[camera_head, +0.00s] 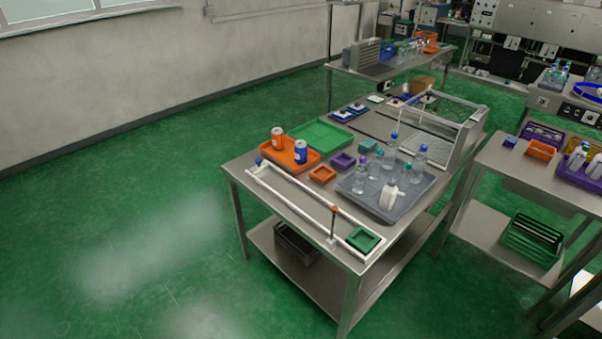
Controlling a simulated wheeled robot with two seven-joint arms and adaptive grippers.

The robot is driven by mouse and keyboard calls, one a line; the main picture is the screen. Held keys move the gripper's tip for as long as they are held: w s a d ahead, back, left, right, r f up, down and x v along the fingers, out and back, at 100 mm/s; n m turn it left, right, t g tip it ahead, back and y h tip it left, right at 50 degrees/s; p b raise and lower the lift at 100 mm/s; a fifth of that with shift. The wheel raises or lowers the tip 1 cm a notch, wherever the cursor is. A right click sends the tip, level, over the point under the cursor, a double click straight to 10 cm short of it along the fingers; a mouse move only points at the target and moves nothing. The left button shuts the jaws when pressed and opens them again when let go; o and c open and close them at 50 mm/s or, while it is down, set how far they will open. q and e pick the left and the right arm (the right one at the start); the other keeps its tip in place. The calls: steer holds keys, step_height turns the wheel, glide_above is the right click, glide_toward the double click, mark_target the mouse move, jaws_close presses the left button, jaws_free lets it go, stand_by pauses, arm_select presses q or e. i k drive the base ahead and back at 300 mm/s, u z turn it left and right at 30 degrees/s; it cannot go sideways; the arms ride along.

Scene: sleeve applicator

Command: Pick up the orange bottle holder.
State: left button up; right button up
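A small square orange bottle holder (322,175) sits on the steel table (290,186) near its front left part. It looks like a low, empty block with a recess. A similar purple holder (343,161) sits just behind it to the right. A green holder (363,240) sits at the table's front right corner. Neither of my grippers is in view.
An orange tray (273,155) with two cans lies left of the holder, a green tray (320,136) behind. A grey tray (425,186) of bottles stands right. A white rail (290,203) runs along the front edge. Green floor (130,220) is clear at left.

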mark_target(322, 174)
steer(key=u, duration=0.7)
steer(key=i, duration=1.15)
steer(key=u, duration=0.35)
steer(key=i, duration=1.05)
steer(key=z, duration=0.4)
